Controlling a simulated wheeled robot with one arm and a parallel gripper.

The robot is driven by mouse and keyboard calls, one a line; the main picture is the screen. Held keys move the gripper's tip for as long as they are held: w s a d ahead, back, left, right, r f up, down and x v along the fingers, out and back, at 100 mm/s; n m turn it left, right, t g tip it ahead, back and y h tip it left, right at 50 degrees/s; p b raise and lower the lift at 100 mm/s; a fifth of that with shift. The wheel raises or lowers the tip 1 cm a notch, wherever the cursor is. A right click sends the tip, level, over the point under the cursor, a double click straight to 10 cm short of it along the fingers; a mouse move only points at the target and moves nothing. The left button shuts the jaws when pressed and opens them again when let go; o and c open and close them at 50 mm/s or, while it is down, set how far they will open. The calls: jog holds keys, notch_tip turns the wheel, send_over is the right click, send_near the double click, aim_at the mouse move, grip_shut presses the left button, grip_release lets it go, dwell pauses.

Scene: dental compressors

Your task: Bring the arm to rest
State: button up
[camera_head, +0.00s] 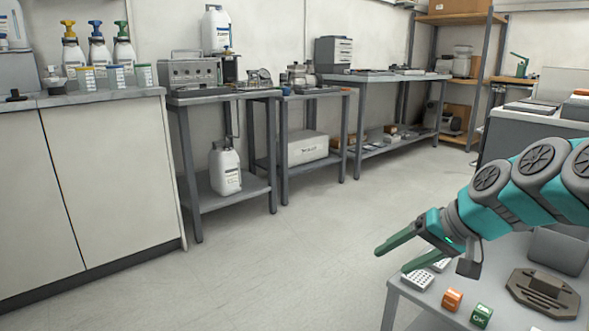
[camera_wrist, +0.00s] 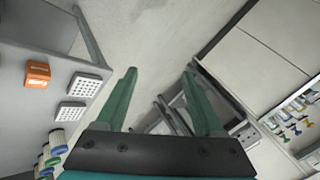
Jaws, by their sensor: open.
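My gripper (camera_head: 392,257) is at the right of the head view, held above the near left corner of a small grey table (camera_head: 395,290). Its two green fingers are apart, with nothing between them. In the wrist view the fingers (camera_wrist: 160,95) spread wide, with the floor and distant benches beyond them. My teal arm reaches in from the right edge and is still extended.
On the small table are white perforated blocks (camera_head: 418,279), an orange box (camera_head: 452,299), a green box (camera_head: 482,315) and a brown plate-like fixture (camera_head: 543,293). A cabinet (camera_head: 90,190) stands at left, grey workbenches (camera_head: 225,97) along the back. The middle floor (camera_head: 270,260) is clear.

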jog(key=s+a+f+n+g+h, duration=0.1)
jog(key=s+a+f+n+g, duration=0.15)
jog(key=s+a+f, duration=0.45)
jog(key=s+f+g+h, duration=0.2)
jog(key=s+f, duration=0.3)
jog(key=s, duration=0.5)
jog(key=s+f+g+h, duration=0.3)
jog(key=s+f, duration=0.1)
jog(key=s, duration=0.6)
notch_tip(320, 180, up, 12)
jog(key=p, duration=1.2)
jog(key=shift+d+r+p, duration=0.2)
jog(key=shift+d+p, duration=0.1)
jog(key=shift+d, duration=0.15)
